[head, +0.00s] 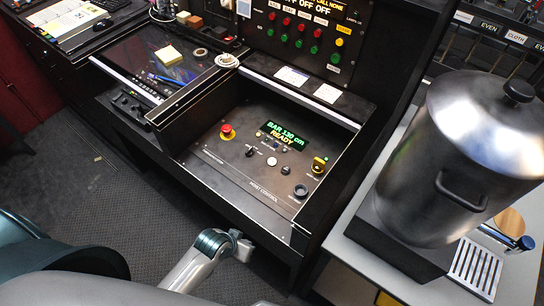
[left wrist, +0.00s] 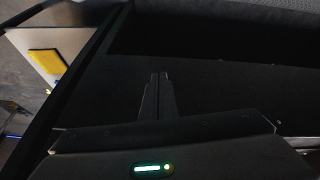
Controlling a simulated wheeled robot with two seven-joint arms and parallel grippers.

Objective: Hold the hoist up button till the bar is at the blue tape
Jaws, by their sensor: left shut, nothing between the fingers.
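The dark hoist control panel (head: 235,165) lies in the middle of the head view. Its lit display (head: 284,136) shows a bar height in cm, about 130, and READY. On it are a red stop button (head: 227,130), a pale round button (head: 272,161), a small dark button (head: 285,170), a yellow-topped control (head: 319,163) and a round black control (head: 300,190). Their small labels are unreadable, so I cannot tell which is up. My left gripper (left wrist: 161,76) is shut and empty in the left wrist view, touching no button there. The bar, blue tape and right gripper are not in view.
A large steel urn (head: 450,150) stands on a pale table to the right. Raised dark rims edge the panel. Behind it is an upright board with red and green buttons (head: 300,36). A grey arm link of mine is over the floor in front of the desk.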

